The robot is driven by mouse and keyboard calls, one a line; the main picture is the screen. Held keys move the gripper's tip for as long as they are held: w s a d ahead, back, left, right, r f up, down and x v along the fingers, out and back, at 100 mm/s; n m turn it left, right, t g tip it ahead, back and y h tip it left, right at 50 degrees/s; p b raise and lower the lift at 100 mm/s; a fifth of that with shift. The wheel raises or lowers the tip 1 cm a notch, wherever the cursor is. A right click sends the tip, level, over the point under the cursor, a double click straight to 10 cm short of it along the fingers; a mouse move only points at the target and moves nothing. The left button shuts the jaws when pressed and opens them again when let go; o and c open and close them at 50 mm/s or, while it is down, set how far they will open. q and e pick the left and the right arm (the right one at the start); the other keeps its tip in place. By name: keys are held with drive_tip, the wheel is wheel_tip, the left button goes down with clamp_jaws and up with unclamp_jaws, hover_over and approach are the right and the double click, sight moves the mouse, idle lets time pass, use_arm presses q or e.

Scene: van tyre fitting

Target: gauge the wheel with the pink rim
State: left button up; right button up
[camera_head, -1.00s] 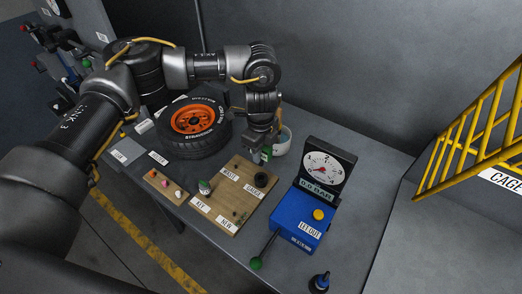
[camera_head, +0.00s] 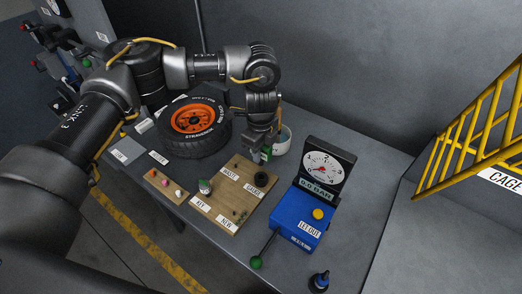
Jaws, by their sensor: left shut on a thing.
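The one wheel that shows is a black tyre with an orange rim (camera_head: 193,118), lying flat on the grey bench; no pink rim shows. My left gripper (camera_head: 263,153) is right of the tyre, above the back of a wooden board (camera_head: 229,218). It is shut on a small green thing (camera_head: 266,154), mostly hidden by the fingers. A blue box (camera_head: 298,219) carries a round dial (camera_head: 324,167) and a "0.0 BAR" readout. It has a yellow button (camera_head: 318,214) and a green-knobbed lever (camera_head: 257,262). My right gripper is not in view.
A pale pot (camera_head: 283,141) stands just behind my left gripper. The board has labels and a black ring (camera_head: 261,179). A small board (camera_head: 166,186) holds coloured caps. A yellow cage rail (camera_head: 482,135) stands at right. A dark bottle-like thing (camera_head: 319,282) stands in front.

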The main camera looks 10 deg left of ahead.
use_arm(q)
drive_tip(key=shift+f+b, duration=3.15)
drive_tip(key=shift+f, duration=1.95)
drive_tip(key=o, duration=1.1)
drive_tip(key=shift+r, duration=0.1)
wheel_tip(320, 180, up, 11)
drive_tip(key=shift+f+b, duration=0.1)
drive_tip(key=shift+b, duration=0.9)
